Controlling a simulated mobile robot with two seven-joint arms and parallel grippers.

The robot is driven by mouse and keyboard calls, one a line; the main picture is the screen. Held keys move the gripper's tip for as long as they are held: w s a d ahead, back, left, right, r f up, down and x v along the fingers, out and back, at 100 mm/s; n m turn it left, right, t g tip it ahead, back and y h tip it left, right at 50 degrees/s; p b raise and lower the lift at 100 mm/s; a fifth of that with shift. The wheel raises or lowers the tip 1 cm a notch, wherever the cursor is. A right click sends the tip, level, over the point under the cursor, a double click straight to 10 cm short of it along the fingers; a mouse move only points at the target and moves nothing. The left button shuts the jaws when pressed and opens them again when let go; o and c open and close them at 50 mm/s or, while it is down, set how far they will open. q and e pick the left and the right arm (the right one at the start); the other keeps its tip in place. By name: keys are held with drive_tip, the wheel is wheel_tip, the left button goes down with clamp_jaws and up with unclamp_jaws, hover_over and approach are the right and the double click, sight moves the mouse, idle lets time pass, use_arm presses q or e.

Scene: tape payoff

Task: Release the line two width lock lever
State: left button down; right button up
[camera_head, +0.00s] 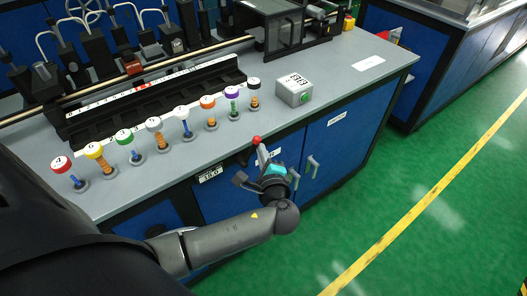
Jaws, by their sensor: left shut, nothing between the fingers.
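A round red knob (256,140) shows at the front edge of the workbench, likely the end of a lock lever; its shaft is hard to tell from my gripper parts. My left gripper (262,160) is right by it, just below the knob and in front of the bench edge. It is small and partly turned away, and it appears shut and empty. I cannot tell whether it touches the lever. A small label reading about 15.0 (210,174) sits on the bench front to the left. My right gripper is not in view.
A row of several pegs with coloured round tops (183,112) stands on the grey benchtop (335,80). A grey box with a display and green button (294,90) stands right of them. Blue cabinet doors (335,140) with handles are below. Green floor (440,180) is clear at right.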

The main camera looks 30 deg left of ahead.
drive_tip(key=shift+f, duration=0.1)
use_arm(q)
drive_tip(key=s+n+t+b, duration=0.1)
drive_tip(key=s+a+r+n+b, duration=0.1)
drive_tip(key=n, duration=0.1)
drive_tip(key=shift+r+t, duration=0.1)
drive_tip(key=shift+t, duration=0.3)
drive_tip(key=shift+s+r, duration=0.1)
drive_tip(key=shift+s, duration=0.05)
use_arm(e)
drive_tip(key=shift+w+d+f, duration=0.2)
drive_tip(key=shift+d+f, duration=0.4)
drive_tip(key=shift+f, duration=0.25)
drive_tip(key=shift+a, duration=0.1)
